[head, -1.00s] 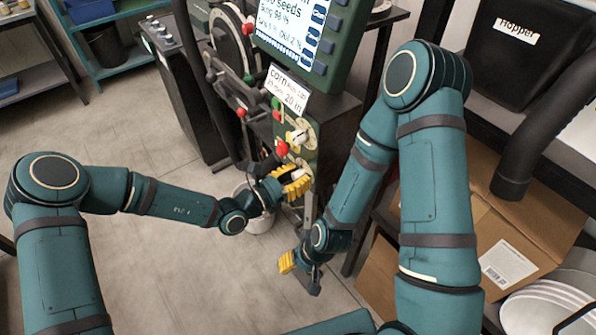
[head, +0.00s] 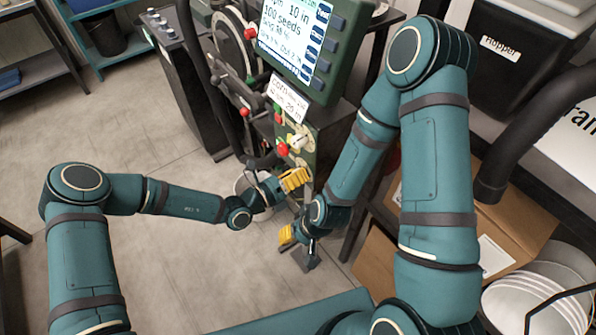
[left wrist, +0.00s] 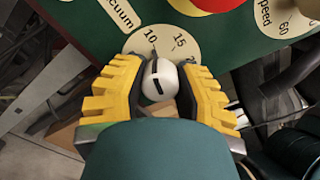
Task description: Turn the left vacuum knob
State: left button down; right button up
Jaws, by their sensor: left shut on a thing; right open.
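The vacuum knob (left wrist: 160,80) is white with a black pointer line, on a cream dial marked 10 and 15 beside the label "vacuum" (left wrist: 118,12) in the left wrist view. My left gripper (left wrist: 158,88) is shut on this knob, one yellow finger on each side. In the head view my left gripper (head: 294,180) is at the lower part of the green control panel (head: 309,157), and its fingers hide the knob there. My right gripper (head: 295,246) is open and empty, below the left one, above the floor.
Another light knob (head: 298,142) and a red button (head: 283,149) sit just above my left gripper. A speed dial (left wrist: 290,22) shows at right in the left wrist view. Cardboard boxes (head: 515,215) and white bowls (head: 530,302) are at right.

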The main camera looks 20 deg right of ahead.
pick_arm(q)
jog(key=shift+s, duration=0.1)
dwell(0.4)
jog(key=c, duration=0.6)
grip_release()
jog(key=shift+d, duration=0.1)
jog(key=v, duration=1.2)
